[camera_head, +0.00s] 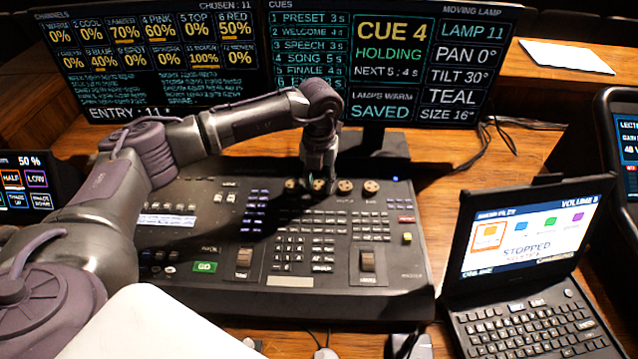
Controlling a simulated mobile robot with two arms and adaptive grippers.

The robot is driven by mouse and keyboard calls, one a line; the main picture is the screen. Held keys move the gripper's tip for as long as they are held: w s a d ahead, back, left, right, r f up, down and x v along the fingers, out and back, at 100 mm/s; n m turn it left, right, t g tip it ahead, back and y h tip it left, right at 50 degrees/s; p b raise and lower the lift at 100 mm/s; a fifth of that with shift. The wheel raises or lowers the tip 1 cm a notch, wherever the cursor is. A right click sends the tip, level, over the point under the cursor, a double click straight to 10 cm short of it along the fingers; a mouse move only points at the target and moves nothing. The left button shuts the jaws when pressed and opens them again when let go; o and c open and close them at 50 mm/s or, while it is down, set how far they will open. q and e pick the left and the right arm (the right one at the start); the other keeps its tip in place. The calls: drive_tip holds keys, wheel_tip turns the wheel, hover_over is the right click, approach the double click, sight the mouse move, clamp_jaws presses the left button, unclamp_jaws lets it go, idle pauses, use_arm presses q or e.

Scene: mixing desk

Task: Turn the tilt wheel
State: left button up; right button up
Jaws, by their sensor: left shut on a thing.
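The mixing desk (420,262) is a dark console on the wooden table. A row of several small brown wheels runs along its upper part; two of them, a third wheel (345,186) and a fourth wheel (371,187), show clear to the right of my gripper. My left gripper (318,187) points down and is shut on the second wheel from the left, which it largely hides. The wheels' labels are too small to read, so I cannot confirm by label which is the tilt wheel. The right monitor (415,60) reads tilt 30° and pan 0°. My right gripper is out of view.
A left monitor (160,62) stands behind the desk. A laptop (530,250) stands at the right, reading stopped. A small touch screen (28,185) is at the far left. White paper (567,56) lies at the back right. My left arm crosses over the desk's left part.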

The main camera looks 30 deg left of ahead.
sight(319, 184)
use_arm(q)
drive_tip(key=o, duration=0.9)
drive_tip(key=shift+c, duration=0.2)
wheel_tip(319, 184, up, 12)
